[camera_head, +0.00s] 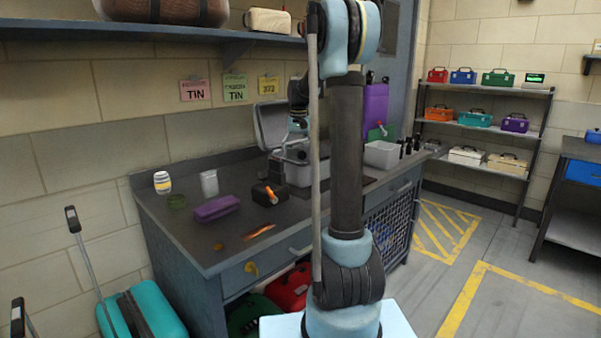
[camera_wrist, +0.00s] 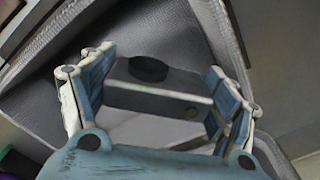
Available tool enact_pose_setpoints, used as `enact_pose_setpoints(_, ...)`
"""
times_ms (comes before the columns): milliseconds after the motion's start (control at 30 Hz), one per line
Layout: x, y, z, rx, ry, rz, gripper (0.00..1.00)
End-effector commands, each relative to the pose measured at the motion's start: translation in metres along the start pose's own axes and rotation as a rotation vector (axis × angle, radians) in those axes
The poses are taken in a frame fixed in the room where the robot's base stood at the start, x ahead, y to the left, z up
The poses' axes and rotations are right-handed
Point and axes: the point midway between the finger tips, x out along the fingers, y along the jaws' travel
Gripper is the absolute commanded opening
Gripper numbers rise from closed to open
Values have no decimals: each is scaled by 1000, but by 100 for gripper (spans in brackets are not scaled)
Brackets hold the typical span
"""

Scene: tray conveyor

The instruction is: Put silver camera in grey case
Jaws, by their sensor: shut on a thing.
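The silver camera (camera_wrist: 160,96) shows in the wrist view as a grey block with a black round part on top. My gripper (camera_wrist: 158,88) is shut on it, one finger pad at each end. The grey case (camera_head: 299,176) stands on the workbench in the head view with its lid (camera_head: 272,124) raised. In the wrist view the case's grey interior (camera_wrist: 165,25) lies around and beneath the camera. I cannot tell whether the camera touches the case floor. In the head view my arm hides part of the case, and the held camera is not clear.
The workbench (camera_head: 190,243) also holds a purple case (camera_head: 216,208), a black box (camera_head: 268,193), a white cup (camera_head: 209,183), a striped jar (camera_head: 162,182) and a grey bin (camera_head: 381,154). A wall shelf (camera_head: 60,32) runs above. Bench space at the front left is mostly clear.

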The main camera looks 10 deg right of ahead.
Motion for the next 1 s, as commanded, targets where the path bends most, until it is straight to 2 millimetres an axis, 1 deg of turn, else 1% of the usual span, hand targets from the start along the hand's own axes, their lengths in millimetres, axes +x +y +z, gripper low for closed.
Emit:
enact_pose_setpoints(33,8,0,0,-1,0,0,52)
enact_pose_setpoints(100,17,-1,0,-1,0,0,52)
enact_pose_setpoints(367,34,-2,0,-3,0,0,52)
enact_pose_setpoints(600,64,-2,0,-3,0,0,52)
enact_pose_setpoints(700,68,-2,0,-3,0,0,52)
enact_pose_setpoints(967,69,-4,0,-4,0,0,52)
enact_pose_setpoints(1000,69,-4,1,-4,0,0,86)
